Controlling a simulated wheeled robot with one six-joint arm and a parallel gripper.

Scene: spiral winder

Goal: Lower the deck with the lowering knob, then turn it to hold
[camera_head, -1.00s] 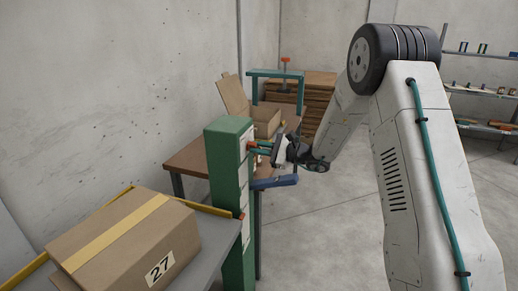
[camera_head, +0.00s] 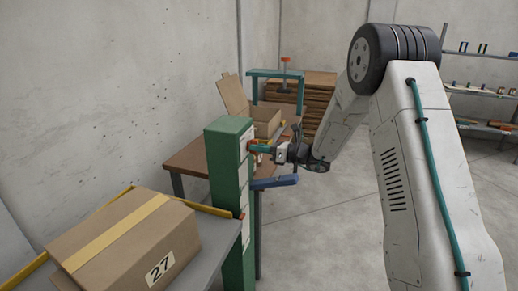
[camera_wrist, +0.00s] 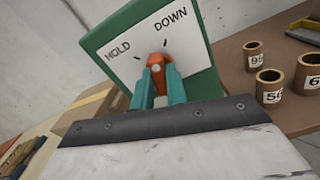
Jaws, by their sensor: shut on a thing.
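The orange lowering knob (camera_wrist: 157,63) sits on a white plate (camera_wrist: 185,30) marked HOLD and DOWN, on the green post (camera_head: 230,190). The knob's upper end lies between the two marks, nearer the DOWN mark; its exact setting is hard to tell. My gripper (camera_wrist: 160,78) is shut on the knob, a teal finger on each side, and the fingers cover its lower part. In the head view my gripper (camera_head: 257,148) reaches the post from the right. The grey deck (camera_head: 222,250) beside the post carries a taped carton (camera_head: 125,240) labelled 27.
A blue bar (camera_head: 275,182) juts from the post below my gripper. Behind stand a brown table (camera_head: 188,158) with an open carton (camera_head: 266,122), a teal frame (camera_head: 275,73) and stacked brown sheets (camera_head: 318,95). Numbered tubes (camera_wrist: 269,85) stand on brown board. Floor at right is clear.

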